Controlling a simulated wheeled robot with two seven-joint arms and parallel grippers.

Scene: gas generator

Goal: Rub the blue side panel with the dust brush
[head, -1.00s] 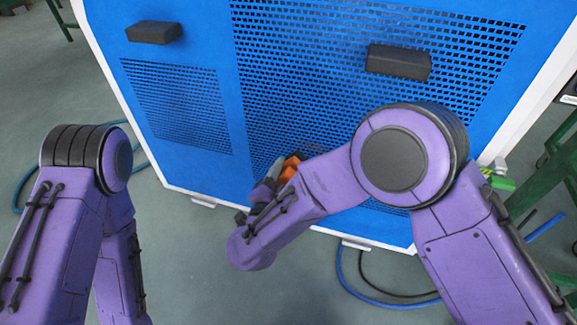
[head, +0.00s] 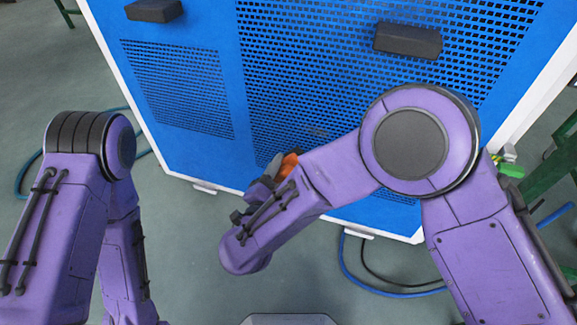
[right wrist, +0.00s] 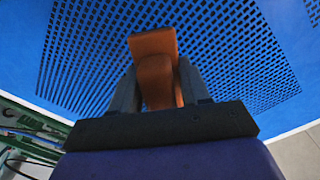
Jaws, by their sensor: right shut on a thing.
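The blue side panel (head: 210,20) is the large mesh-covered face of a cabinet in front of me. It also fills the back of the right wrist view (right wrist: 30,45). My right gripper (head: 274,168) is in front of the panel's lower part and shut on an orange thing, taken as the dust brush (head: 287,164). In the right wrist view the orange brush (right wrist: 157,75) stands between the two dark fingers, with the mesh behind it. Its bristles are hidden, and I cannot tell whether it touches the panel. My left gripper is out of view; only the left arm shows.
Two black handles (head: 408,40) (head: 154,11) stick out from the panel. A blue hose (head: 370,289) and a dark cable lie on the floor at the lower right. A green frame (head: 553,170) stands at the right. The floor left of the cabinet is mostly open.

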